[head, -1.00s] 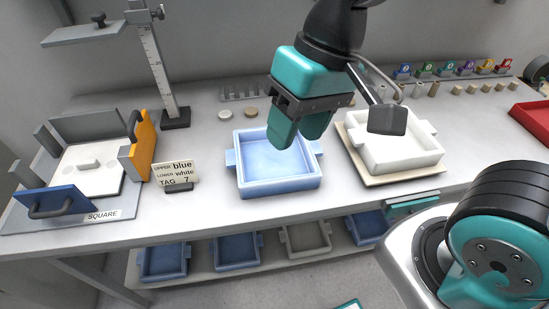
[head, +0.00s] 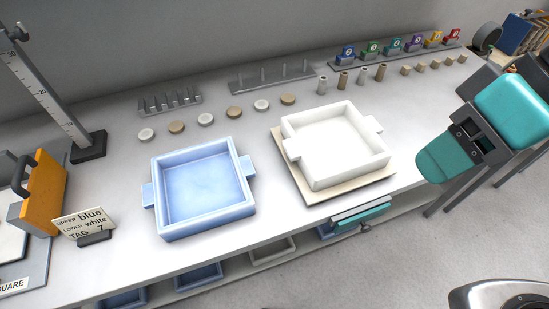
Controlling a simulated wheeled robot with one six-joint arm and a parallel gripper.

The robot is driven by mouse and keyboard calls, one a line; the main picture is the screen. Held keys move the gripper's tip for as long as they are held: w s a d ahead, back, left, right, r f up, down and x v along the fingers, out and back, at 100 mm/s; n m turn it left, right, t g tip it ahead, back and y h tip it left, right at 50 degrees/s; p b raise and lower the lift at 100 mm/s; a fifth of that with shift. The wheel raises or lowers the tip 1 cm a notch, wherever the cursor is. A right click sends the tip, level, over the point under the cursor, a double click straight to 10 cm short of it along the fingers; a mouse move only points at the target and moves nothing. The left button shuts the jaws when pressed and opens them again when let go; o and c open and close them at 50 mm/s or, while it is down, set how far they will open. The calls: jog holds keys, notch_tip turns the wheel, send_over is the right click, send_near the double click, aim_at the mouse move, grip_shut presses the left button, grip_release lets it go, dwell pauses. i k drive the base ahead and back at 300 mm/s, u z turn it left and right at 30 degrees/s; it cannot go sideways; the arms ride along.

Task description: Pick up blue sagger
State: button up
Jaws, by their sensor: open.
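The blue sagger (head: 203,189) is a light blue square open tray with a lug on each side. It sits flat and empty on the bench in the head view, left of the middle. My gripper (head: 450,160) is at the right, beyond the bench's front edge, well apart from the blue sagger. It is open, and no object shows in it. A white sagger (head: 335,143) on a cream slab (head: 350,192) stands between them. A card (head: 83,226) reads upper blue, lower white, tag 7.
Small discs (head: 205,119) and a pegged rack (head: 270,75) lie behind the saggers. Coloured tags (head: 395,47) line the back right. More saggers (head: 197,276) are on the shelf below.

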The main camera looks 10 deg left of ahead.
aim_at(204, 187)
jog(key=z, duration=0.45)
jog(key=k, duration=0.85)
jog(key=u, duration=0.85)
jog(key=i, duration=0.5)
